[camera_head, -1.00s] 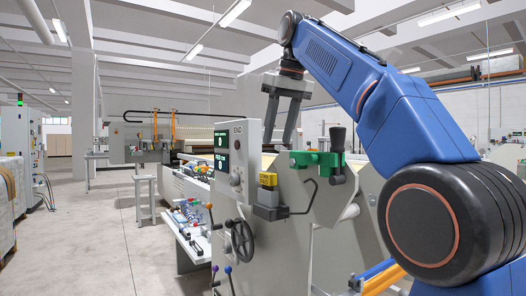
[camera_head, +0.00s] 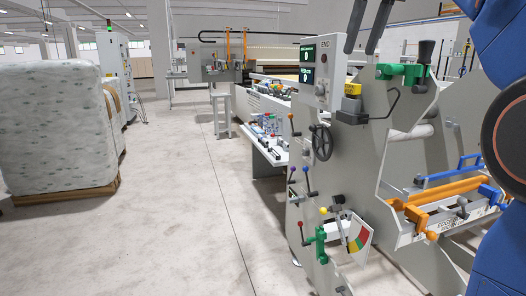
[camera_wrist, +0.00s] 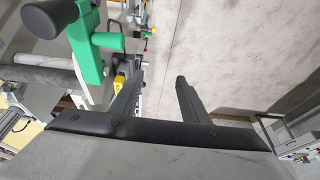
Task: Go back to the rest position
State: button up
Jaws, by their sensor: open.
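My gripper (camera_head: 361,48) hangs into the top of the head view, its two dark fingers pointing down and apart. It is open with nothing between the fingers. It is above and in front of the grey machine (camera_head: 376,190) in the picture, near the panel marked END (camera_head: 323,72) and the green clamp with a black knob (camera_head: 403,74). In the wrist view the fingers (camera_wrist: 160,77) are spread, with bare floor behind the gap. The green clamp (camera_wrist: 88,48) shows left of them there. I cannot tell whether anything touches. My blue arm fills the right edge of the head view.
A handwheel (camera_head: 321,143), ball-tipped levers and a coloured dial (camera_head: 359,235) project from the machine's front. An orange bar (camera_head: 450,190) crosses its right side. A wrapped pallet load (camera_head: 57,125) stands at left. The floor (camera_head: 180,220) between is clear.

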jog(key=s+d+f+m, duration=0.1)
jog(key=s+f, duration=0.8)
jog(key=f, duration=0.8)
jog(key=s+d+f+m, duration=0.1)
jog(key=s+d+f, duration=0.1)
jog(key=s+f, duration=0.8)
jog(key=s+d+f+m+t+h, duration=0.1)
jog(key=s+f, duration=0.8)
jog(key=f, duration=1.5)
jog(key=shift+s+d+f+m, duration=0.15)
jog(key=shift+s+d+m, duration=0.2)
jog(key=shift+d, duration=0.35)
